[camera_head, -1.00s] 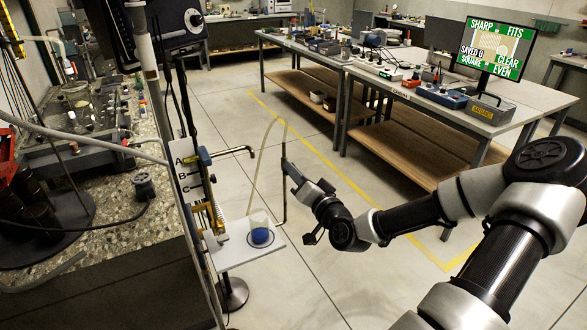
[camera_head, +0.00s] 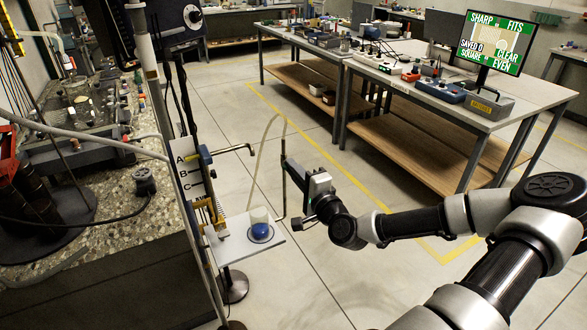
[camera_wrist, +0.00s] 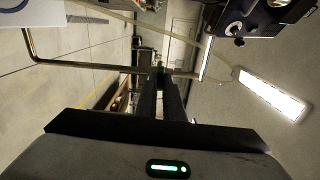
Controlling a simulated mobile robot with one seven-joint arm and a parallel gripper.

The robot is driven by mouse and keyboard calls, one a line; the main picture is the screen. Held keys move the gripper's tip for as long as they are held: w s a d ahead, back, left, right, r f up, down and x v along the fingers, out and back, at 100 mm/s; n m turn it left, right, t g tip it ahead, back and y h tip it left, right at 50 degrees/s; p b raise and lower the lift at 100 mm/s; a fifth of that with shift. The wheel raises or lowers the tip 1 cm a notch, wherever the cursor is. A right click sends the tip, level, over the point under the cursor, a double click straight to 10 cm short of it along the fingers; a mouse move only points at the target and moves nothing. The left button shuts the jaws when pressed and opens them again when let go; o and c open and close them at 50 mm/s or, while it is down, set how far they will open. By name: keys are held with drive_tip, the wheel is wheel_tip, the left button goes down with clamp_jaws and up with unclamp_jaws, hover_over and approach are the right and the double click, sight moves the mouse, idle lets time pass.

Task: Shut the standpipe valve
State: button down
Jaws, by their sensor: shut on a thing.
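The standpipe assembly stands at the left of the head view, beside a white board marked A, B, C (camera_head: 187,172). A yellow valve part (camera_head: 204,156) sits near A, with a dark spout (camera_head: 236,149) reaching right. More yellow fittings (camera_head: 214,210) sit lower down; I cannot tell how the valve is set. My gripper (camera_head: 286,163) is right of the board, apart from the valve. It is shut on a thin bent metal tube (camera_head: 283,200) joined to a clear hose (camera_head: 262,150). The wrist view shows the fingertips (camera_wrist: 161,72) closed across this tube (camera_wrist: 100,67).
A white shelf (camera_head: 236,250) below the spout holds a beaker with blue in it (camera_head: 260,228). A stone-topped bench (camera_head: 120,205) with apparatus fills the left. A workbench (camera_head: 440,110) with instruments and a screen (camera_head: 495,42) stands behind. Floor between is clear.

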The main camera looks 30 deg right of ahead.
drive_tip(key=shift+f+m, duration=0.1)
drive_tip(key=shift+m, duration=0.4)
drive_tip(key=c, duration=1.9)
unclamp_jaws()
drive_tip(key=s+p, duration=0.5)
drive_tip(key=s, duration=1.2)
drive_tip(key=shift+s+d, duration=0.25)
